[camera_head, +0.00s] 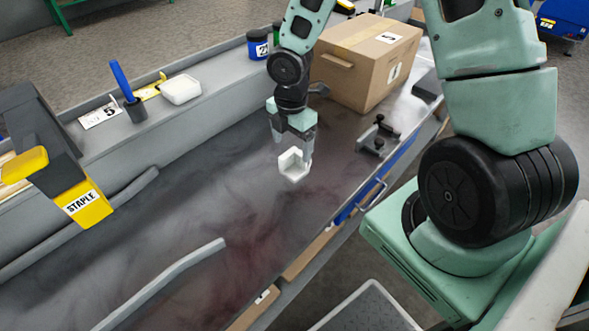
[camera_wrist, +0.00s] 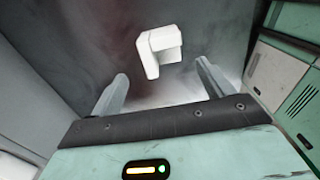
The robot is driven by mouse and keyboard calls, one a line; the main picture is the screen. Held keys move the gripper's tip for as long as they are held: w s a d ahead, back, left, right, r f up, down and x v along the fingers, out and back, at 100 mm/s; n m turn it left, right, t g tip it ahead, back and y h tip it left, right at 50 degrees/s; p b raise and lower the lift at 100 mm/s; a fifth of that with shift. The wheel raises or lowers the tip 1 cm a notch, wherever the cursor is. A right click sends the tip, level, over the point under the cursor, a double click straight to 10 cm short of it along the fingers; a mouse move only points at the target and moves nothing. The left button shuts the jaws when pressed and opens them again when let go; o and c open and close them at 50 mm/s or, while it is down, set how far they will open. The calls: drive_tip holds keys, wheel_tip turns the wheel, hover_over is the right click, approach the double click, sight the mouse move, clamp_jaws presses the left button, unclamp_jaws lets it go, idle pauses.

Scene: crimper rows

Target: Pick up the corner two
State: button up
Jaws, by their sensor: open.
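A white corner piece (camera_head: 292,165) with an L-shaped form sits on the dark worktop (camera_head: 235,180) near its middle. I cannot read any number on it. My gripper (camera_head: 293,138) is just behind and above it, pointing down. In the wrist view the corner piece (camera_wrist: 160,50) lies ahead of the fingertips, roughly centred between them. The two fingers of my gripper (camera_wrist: 162,84) are spread apart with nothing between them.
A cardboard box (camera_head: 365,62) stands at the back right. A grey rail (camera_head: 165,283) lies in front.

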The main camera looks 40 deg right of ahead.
sight(295, 167)
wheel_tip(295, 167, down, 3)
drive_tip(key=shift+r+b, duration=0.2)
drive_tip(key=shift+b, duration=0.1)
drive_tip(key=f+b, duration=0.1)
drive_tip(key=f, duration=0.1)
drive_tip(key=d+f+b, duration=0.1)
drive_tip(key=f, duration=0.2)
drive_tip(key=shift+s+f, duration=0.15)
drive_tip(key=c, duration=1)
